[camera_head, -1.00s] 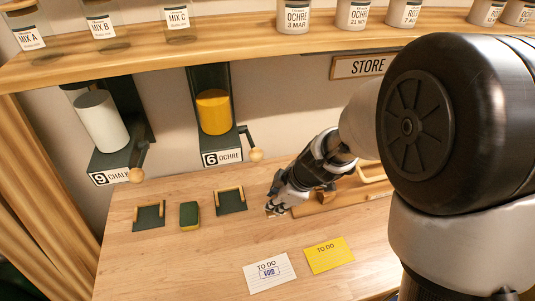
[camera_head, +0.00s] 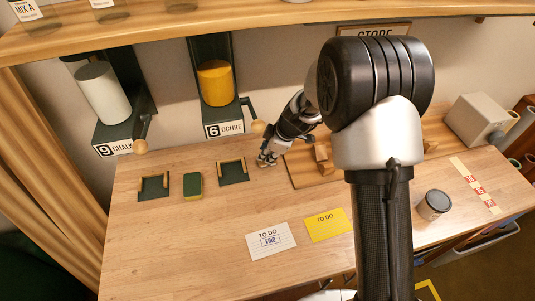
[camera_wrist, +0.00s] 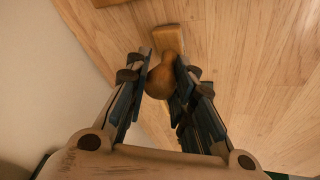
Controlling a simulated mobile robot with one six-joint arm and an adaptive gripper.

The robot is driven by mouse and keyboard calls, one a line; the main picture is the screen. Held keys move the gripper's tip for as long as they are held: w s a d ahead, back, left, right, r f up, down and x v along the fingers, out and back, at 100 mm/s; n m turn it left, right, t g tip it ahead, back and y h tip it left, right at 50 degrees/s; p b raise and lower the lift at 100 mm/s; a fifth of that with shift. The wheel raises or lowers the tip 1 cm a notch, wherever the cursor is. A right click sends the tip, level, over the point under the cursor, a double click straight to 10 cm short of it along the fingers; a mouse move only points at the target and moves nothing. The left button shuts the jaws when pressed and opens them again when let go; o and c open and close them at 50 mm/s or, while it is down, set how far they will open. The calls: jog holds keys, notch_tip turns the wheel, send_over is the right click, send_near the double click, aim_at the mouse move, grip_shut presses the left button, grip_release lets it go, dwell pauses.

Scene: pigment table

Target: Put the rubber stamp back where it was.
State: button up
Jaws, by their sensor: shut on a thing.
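The rubber stamp shows in the wrist view as a rounded wooden handle (camera_wrist: 160,82) with a wooden block (camera_wrist: 168,38) at its far end. My gripper (camera_wrist: 162,75) is shut on the handle, one dark finger on each side. The stamp's printing face is hidden. In the head view my gripper (camera_head: 265,161) is at the back of the table, between a dark green holder (camera_head: 234,174) and a wooden board (camera_head: 300,176). I cannot make out the stamp there, nor tell whether it touches the table.
A wooden piece (camera_head: 322,152) stands on the board, which my arm partly hides. A green-yellow sponge (camera_head: 193,185) and another holder (camera_head: 153,187) lie left. A white card (camera_head: 268,240) marked VOID and a yellow card (camera_head: 327,225) lie in front. A jar (camera_head: 434,205) stands right.

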jog(key=shift+w+a+f, duration=0.1)
jog(key=shift+w+f, duration=0.1)
jog(key=shift+f, duration=0.2)
jog(key=shift+f, duration=0.15)
jog(key=o, duration=0.9)
